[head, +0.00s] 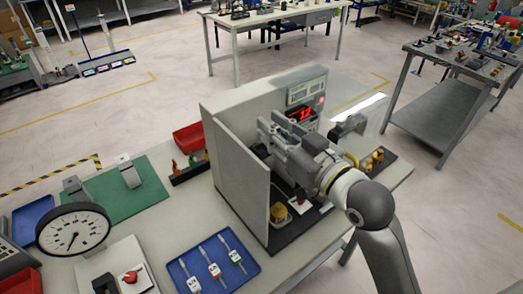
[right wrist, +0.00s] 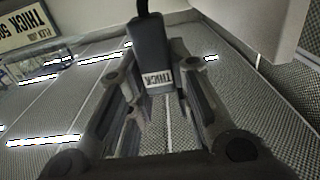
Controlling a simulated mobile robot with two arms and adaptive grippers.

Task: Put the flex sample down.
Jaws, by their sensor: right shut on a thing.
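My left gripper is not in view.
A yellow-topped item (head: 280,214) stands on the booth's dark floor. A blue tray (head: 243,270) with labelled pieces lies left of the booth. Several brass-coloured pieces (head: 376,157) stand to its right.

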